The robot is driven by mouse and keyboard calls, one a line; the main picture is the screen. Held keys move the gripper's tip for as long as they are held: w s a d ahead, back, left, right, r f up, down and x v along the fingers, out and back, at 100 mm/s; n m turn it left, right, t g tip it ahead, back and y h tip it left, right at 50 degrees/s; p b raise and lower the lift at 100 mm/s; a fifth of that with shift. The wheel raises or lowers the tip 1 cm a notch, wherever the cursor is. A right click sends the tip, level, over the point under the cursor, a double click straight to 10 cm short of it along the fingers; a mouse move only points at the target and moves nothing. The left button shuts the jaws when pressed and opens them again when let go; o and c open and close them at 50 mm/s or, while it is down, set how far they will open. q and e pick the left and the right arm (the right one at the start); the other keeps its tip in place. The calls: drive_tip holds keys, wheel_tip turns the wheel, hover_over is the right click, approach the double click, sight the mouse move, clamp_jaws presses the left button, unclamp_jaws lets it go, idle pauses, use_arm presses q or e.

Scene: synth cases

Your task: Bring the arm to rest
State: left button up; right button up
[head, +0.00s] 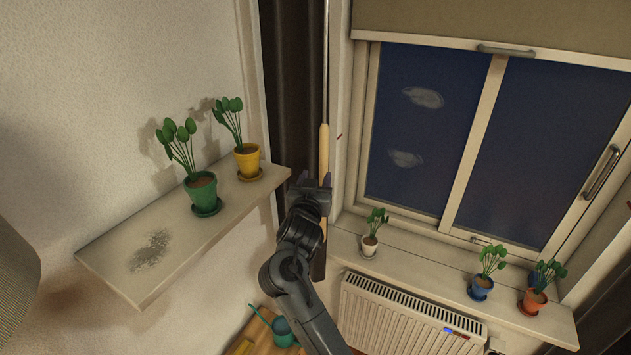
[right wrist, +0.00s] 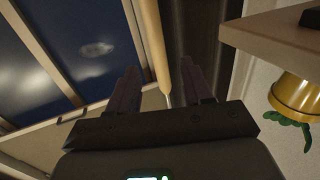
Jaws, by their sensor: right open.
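My right gripper (head: 316,182) is in front of the dark curtain, between the wall shelf and the window. In the right wrist view its two fingers (right wrist: 160,82) stand apart. A wooden handle (head: 324,150) hangs on a thin rod just at the fingers. In the right wrist view the handle (right wrist: 152,45) shows between the two fingers, with a gap on each side. I cannot tell how deep it sits between them. My right arm reaches up from the bottom of the head view. My left gripper is not in view.
A wall shelf (head: 115,248) left of my arm holds a green pot (head: 201,190) and a yellow pot (head: 247,161) with plants. The sill (head: 430,258) holds a white pot (head: 369,246), a blue pot (head: 480,287) and an orange pot (head: 534,299). A radiator (head: 400,315) and watering can (head: 283,331) are below.

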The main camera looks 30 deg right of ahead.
drive_tip(key=s+d+f+n+g+p, duration=0.1)
drive_tip(key=s+d+f+p, duration=0.15)
drive_tip(key=f, duration=0.65)
drive_tip(key=s+d+f+n+g+p, duration=0.1)
drive_tip(key=s+f, duration=0.3)
drive_tip(key=f, duration=0.4)
drive_tip(key=s+f+n+g+y+p, duration=0.1)
drive_tip(key=s+f+n+y+p, duration=0.15)
drive_tip(key=s+f, duration=0.8)
drive_tip(key=s+a+f+n+g+y+p, duration=0.1)
drive_tip(key=s+a+n+g+y+p, duration=0.25)
drive_tip(key=s, duration=1.05)
drive_tip(key=s+a+r+g+y, duration=0.2)
drive_tip(key=s+a+r, duration=0.1)
drive_tip(key=s, duration=0.4)
drive_tip(key=s+a+r+n+g+y+p, duration=0.1)
drive_tip(key=s+a+r+g+y, duration=0.1)
drive_tip(key=s, duration=0.5)
drive_tip(key=shift+s+a+r+y, duration=0.25)
drive_tip(key=shift+a+r+y, duration=0.25)
drive_tip(key=shift+a+r, duration=0.8)
